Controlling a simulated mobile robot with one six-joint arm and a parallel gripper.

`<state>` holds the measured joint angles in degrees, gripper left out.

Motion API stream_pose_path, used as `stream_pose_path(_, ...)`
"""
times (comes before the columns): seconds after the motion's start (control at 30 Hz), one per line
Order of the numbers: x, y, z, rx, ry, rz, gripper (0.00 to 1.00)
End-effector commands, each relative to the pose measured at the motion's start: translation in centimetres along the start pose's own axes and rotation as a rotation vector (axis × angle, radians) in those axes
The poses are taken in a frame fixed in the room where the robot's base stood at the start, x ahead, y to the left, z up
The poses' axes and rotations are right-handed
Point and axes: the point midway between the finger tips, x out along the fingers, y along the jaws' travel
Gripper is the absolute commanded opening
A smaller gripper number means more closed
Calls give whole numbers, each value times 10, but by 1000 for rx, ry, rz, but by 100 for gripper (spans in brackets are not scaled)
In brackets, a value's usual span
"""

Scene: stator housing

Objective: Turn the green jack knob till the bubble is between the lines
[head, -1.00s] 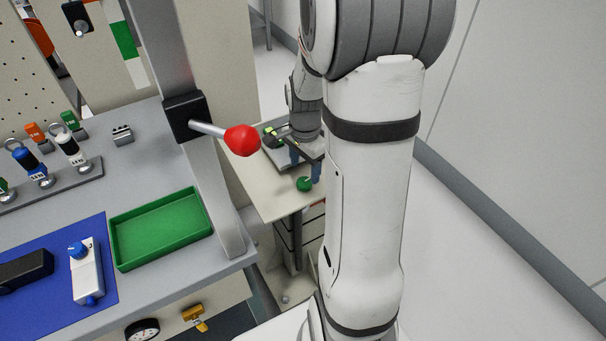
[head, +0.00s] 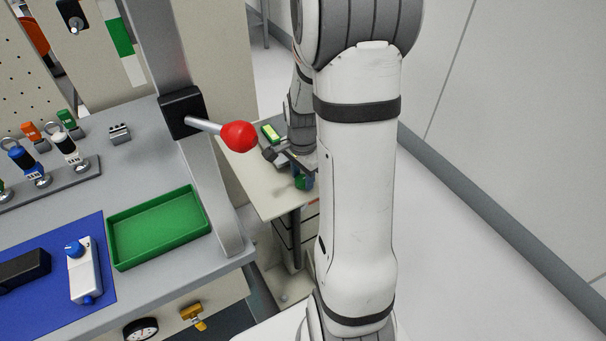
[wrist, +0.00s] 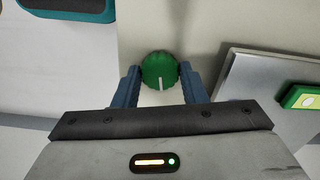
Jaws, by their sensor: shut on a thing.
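The green jack knob (wrist: 159,70) is round with a ribbed edge and a white mark that points toward my gripper in the wrist view. My gripper (wrist: 159,76) has its two blue fingers on either side of the knob, shut on it. In the head view, the knob (head: 300,184) is mostly hidden by my gripper (head: 304,178) above the small beige table. A green level with a pale yellow-green vial (wrist: 306,100) sits on a grey metal plate (wrist: 262,95) at the right of the wrist view. The level also shows in the head view (head: 270,133). The bubble's place cannot be made out.
A grey bench (head: 90,190) at the left carries a green tray (head: 158,228), a blue mat (head: 50,285) and several coloured plugs. A red-knobbed lever (head: 238,136) sticks out from the bench post toward my arm. Clear floor lies to the right.

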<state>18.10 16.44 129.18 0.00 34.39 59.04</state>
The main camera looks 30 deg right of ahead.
Motion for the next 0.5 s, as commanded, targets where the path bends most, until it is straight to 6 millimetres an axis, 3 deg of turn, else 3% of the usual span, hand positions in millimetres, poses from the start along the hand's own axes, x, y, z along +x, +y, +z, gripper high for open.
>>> stream_pose_path(0.2,0,0,0,1,0,0,15)
stream_pose_path(0.5,0,0,0,-41,0,0,15)
